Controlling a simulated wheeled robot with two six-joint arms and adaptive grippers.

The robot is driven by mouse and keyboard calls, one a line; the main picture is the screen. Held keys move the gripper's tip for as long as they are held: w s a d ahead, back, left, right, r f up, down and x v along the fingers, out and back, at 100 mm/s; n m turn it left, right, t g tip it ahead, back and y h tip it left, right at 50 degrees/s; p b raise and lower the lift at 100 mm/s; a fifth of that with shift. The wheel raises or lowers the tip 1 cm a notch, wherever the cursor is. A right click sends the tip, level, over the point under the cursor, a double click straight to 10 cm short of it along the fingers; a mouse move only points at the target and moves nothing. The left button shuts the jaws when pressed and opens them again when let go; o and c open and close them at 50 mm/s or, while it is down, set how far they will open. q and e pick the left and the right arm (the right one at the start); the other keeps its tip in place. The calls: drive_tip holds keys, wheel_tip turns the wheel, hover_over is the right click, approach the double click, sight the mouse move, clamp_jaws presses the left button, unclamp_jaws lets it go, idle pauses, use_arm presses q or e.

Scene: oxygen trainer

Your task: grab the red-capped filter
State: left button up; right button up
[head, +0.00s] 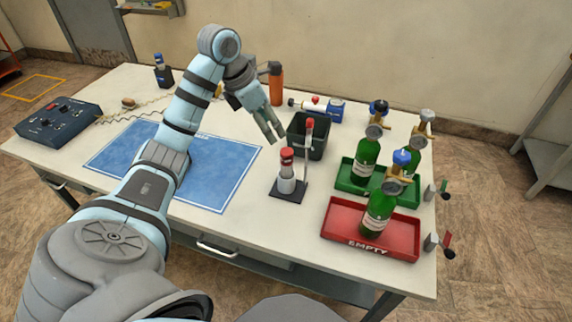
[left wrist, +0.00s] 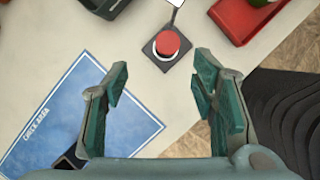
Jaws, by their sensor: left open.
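The red-capped filter (head: 287,166) stands upright in a white cup on a small dark base on the table. In the left wrist view its round red cap (left wrist: 167,43) shows from above, ahead of the fingers and roughly between their lines. My left gripper (head: 277,138) is open and empty, above and slightly left of the filter in the head view. In the left wrist view its two green-padded fingers (left wrist: 160,90) stand wide apart, touching nothing. My right gripper is in neither view.
A red-topped lever (head: 309,129) rises beside the filter. A black bin (head: 318,148) stands behind it. Green bottles stand in a green tray (head: 345,182) and a red tray (head: 337,231) at right. A blue mat (head: 228,160) lies left.

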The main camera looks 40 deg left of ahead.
sight(286, 151)
use_arm(q)
drive_tip(key=x, duration=0.8)
drive_tip(key=d+x, duration=0.1)
drive_tip(key=x, duration=0.2)
drive_tip(key=shift+s+f, duration=0.1)
drive_tip(key=shift+f, duration=0.3)
clamp_jaws()
